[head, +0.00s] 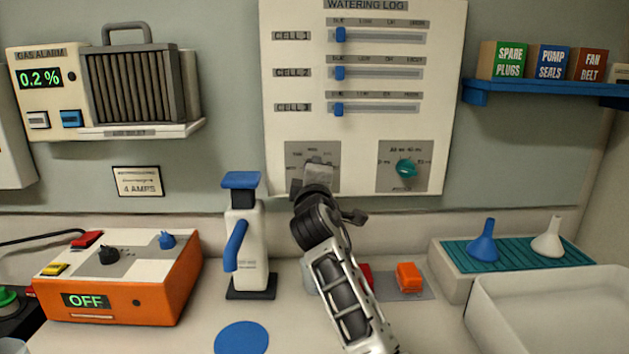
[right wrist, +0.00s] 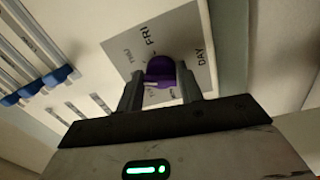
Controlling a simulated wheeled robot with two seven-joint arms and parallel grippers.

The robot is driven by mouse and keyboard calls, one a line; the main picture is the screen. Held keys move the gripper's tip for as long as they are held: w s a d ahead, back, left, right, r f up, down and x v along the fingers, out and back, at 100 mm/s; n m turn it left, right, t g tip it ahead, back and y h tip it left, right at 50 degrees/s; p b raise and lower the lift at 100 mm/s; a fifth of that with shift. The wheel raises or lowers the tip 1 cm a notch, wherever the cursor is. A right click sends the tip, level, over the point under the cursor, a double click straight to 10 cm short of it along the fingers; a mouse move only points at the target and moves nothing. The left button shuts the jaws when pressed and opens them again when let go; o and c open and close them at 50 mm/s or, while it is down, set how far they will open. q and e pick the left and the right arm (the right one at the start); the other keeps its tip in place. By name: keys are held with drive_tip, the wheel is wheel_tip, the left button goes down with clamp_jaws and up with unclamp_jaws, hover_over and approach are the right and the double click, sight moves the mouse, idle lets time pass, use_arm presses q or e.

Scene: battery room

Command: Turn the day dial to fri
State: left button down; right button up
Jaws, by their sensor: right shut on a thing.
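The day dial is a purple knob (right wrist: 160,68) on a grey square plate (right wrist: 187,35). In the right wrist view FRI is printed above the knob, another label lies to its left and DAY is at the plate's right. A pale mark shows on the knob's lower left; which label it points to is unclear. My right gripper (right wrist: 160,87) is shut on the knob, one finger on each side. In the head view my right gripper (head: 318,168) covers the knob on the lower left plate of the watering log panel (head: 290,125). My left gripper is not in view.
A green dial (head: 405,168) sits right of my gripper on the same panel, and blue sliders (head: 340,73) above it. A white and blue bottle (head: 245,235) stands left of my arm. An orange box (head: 165,285) and a white tray (head: 555,315) flank the counter.

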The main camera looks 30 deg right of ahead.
use_arm(q)
drive_tip(key=b, duration=0.1)
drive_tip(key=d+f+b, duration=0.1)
drive_tip(key=b, duration=0.1)
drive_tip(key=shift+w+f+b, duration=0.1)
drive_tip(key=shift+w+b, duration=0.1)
drive_tip(key=shift+b, duration=0.1)
use_arm(e)
drive_tip(key=m, duration=0.7)
drive_tip(key=m+g, duration=0.1)
drive_tip(key=m, duration=0.6)
drive_tip(key=shift+w+a+f, duration=0.1)
drive_tip(key=shift+a+f, duration=0.1)
drive_tip(key=shift+m, duration=0.3)
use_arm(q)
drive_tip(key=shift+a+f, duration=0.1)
use_arm(e)
drive_tip(key=o, duration=1)
drive_tip(key=shift+c, duration=0.2)
drive_tip(key=shift+r, duration=0.1)
